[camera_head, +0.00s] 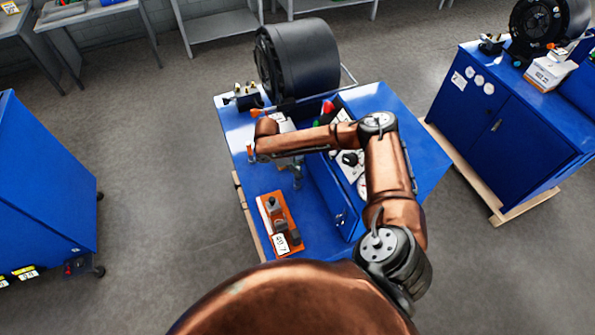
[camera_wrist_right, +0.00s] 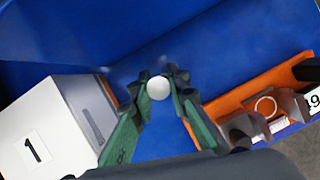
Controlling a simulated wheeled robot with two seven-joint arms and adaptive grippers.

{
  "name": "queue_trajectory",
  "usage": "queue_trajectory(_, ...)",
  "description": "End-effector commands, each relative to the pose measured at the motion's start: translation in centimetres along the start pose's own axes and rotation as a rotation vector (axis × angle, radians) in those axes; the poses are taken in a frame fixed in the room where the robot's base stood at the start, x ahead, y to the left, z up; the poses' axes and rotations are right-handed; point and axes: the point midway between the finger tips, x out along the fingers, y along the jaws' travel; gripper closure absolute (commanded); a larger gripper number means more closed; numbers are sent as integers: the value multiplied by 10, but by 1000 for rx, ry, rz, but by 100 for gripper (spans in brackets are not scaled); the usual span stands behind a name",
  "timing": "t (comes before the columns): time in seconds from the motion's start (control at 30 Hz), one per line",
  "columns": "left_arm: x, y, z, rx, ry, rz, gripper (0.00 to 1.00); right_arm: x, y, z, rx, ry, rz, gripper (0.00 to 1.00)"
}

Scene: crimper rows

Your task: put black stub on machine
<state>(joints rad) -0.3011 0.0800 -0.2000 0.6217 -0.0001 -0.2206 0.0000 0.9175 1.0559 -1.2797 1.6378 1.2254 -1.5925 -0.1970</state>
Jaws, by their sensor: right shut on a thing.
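My right gripper (camera_head: 296,178) hangs above the blue table top, and its fingers also show in the wrist view (camera_wrist_right: 160,95). They are shut on a small round piece (camera_wrist_right: 158,88) with a pale end facing the camera; I cannot tell whether it is the black stub. An orange holder (camera_head: 287,213) with dark pieces and a white label lies in front of the gripper; it is at the right in the wrist view (camera_wrist_right: 262,76). The machine, with a large black drum (camera_head: 305,60), stands at the back of the blue cabinet (camera_head: 400,150). My left gripper is out of view.
A white box marked 1 (camera_wrist_right: 40,135) stands left of the fingers in the wrist view. A raised blue panel (camera_head: 330,195) is right of the gripper. Another blue cabinet (camera_head: 500,120) with a drum stands at right, and a blue unit (camera_head: 45,190) at left.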

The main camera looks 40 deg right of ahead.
Motion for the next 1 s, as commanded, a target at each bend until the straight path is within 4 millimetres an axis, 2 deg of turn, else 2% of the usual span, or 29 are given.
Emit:
queue_trajectory(0.13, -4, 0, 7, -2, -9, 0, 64, 7, 1, -3, 2, 1, 2, 100)
queue_trajectory(0.4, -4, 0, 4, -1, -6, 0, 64, 10, 0, -4, 2, 0, 0, 100)
queue_trajectory(0.43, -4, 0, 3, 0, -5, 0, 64, 10, 0, -4, 2, 1, 0, 83)
queue_trajectory(0.63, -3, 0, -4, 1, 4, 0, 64, 10, 0, -4, 2, 0, 0, 69)
queue_trajectory(1.0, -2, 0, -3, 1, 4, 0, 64, 6, 0, -3, 1, 1, 2, 67)
